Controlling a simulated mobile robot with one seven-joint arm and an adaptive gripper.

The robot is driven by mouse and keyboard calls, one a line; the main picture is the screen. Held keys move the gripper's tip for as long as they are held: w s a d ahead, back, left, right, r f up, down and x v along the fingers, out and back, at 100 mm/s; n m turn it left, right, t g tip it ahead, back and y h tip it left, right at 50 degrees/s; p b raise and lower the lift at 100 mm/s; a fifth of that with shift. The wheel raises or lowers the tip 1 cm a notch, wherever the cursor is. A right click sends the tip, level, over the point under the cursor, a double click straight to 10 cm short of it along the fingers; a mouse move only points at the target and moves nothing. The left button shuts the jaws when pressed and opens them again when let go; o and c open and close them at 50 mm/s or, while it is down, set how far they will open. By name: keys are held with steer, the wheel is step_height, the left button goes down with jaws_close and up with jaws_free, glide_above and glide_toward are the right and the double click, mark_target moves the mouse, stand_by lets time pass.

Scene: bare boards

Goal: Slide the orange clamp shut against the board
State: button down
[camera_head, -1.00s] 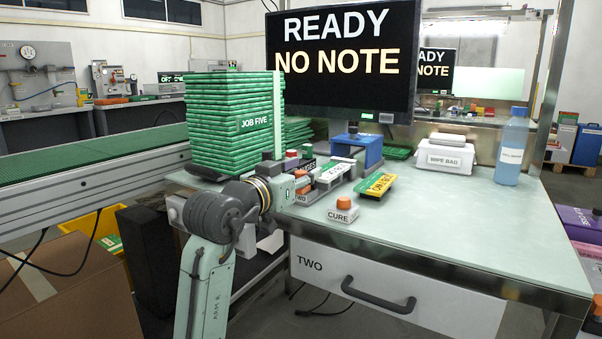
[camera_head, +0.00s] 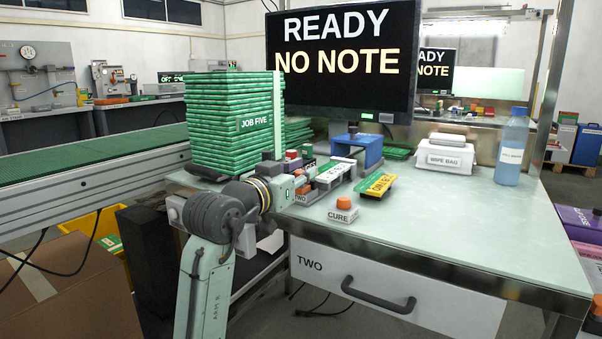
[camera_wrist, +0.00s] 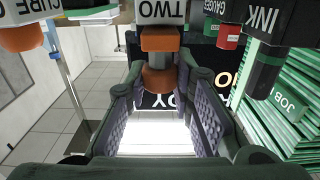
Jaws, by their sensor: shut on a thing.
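My gripper (camera_wrist: 162,76) is shut on the orange clamp (camera_wrist: 160,80), whose round orange end sits between the fingertips in the wrist view. An orange block and a white label reading TWO are just above it in that view. In the head view my gripper (camera_head: 292,189) is at the table's left front, and the orange clamp (camera_head: 302,189) shows small beside it. A white-topped board holder (camera_head: 335,173) lies just right and behind. The board itself is hard to make out, and I cannot tell whether the clamp touches it.
A tall stack of green boards (camera_head: 232,125) stands behind my gripper. A CURE block with an orange button (camera_head: 343,210) and a yellow-green board (camera_head: 376,185) are to the right. A blue stand (camera_head: 358,150) is behind. The table's right front is clear.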

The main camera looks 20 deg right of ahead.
steer(key=p+x, duration=0.1)
steer(key=x, duration=0.2)
steer(key=shift+w+d+r+p, duration=0.1)
steer(key=shift+w+p, duration=0.05)
steer(key=shift+p, duration=0.2)
steer(key=c, duration=1.9)
jaws_free()
steer(key=o, duration=0.3)
steer(key=shift+w+d, duration=0.1)
steer(key=shift+d, duration=0.05)
steer(key=shift+o, duration=1.2)
steer(key=v, duration=1.2)
